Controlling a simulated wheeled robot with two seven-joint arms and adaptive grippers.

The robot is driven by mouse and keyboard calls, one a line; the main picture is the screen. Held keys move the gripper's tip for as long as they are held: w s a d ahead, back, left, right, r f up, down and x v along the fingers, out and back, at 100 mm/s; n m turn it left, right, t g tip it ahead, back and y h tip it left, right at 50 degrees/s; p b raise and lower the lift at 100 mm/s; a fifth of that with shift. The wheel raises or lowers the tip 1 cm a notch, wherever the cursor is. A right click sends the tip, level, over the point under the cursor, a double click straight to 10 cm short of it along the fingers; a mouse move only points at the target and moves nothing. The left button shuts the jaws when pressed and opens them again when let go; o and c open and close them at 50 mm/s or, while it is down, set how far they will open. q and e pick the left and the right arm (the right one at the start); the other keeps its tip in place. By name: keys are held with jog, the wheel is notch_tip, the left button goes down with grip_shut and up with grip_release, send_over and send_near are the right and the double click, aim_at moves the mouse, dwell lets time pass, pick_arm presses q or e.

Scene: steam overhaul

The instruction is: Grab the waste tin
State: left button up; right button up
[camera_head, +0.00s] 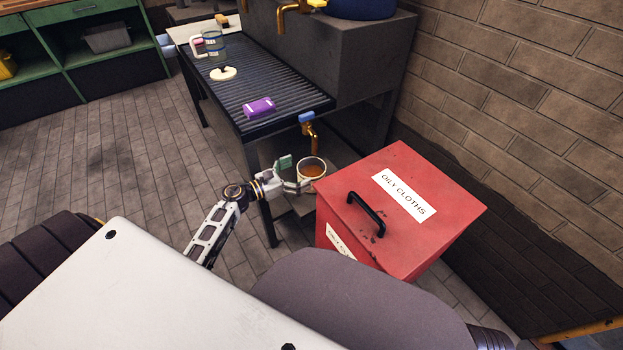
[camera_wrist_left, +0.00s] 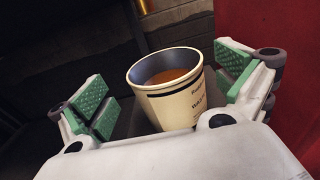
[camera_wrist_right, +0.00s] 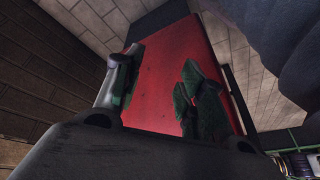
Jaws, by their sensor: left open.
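The waste tin (camera_head: 312,169) is a cream cup-shaped tin with brown liquid inside, upright below the front end of the ribbed bench. In the left wrist view the tin (camera_wrist_left: 172,108) stands between the two green-padded fingers of my left gripper (camera_wrist_left: 166,88), with dark lettering partly visible on its side. My left gripper (camera_head: 297,175) is open around it. A gap shows at the left finger; I cannot tell whether the right finger touches. The tin's base is hidden. My right gripper (camera_wrist_right: 158,88) is open and empty, with the red bin beyond its fingers.
A red bin labelled OILY CLOTHS (camera_head: 450,205) stands close right of the tin. A brass tap (camera_head: 311,130) hangs just above it. The ribbed bench (camera_head: 225,90) holds a purple object (camera_head: 259,107) and a glass jar (camera_head: 213,46). The tiled floor at left is clear.

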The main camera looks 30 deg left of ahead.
aim_at(323, 163)
pick_arm(q)
jog(key=shift+w, duration=0.1)
jog(key=shift+w+d, duration=0.35)
jog(key=shift+w, duration=0.05)
jog(key=shift+w+d+f+b, duration=0.25)
jog(key=shift+w+d+b, duration=0.2)
jog(key=shift+w, duration=0.2)
jog(key=shift+x, duration=1.2)
pick_arm(e)
jog(key=x, duration=0.2)
jog(key=shift+a+f, duration=0.2)
jog(key=shift+f, duration=0.05)
jog(key=shift+r, duration=0.1)
pick_arm(q)
jog(key=c, duration=1.9)
jog(key=shift+r, duration=0.2)
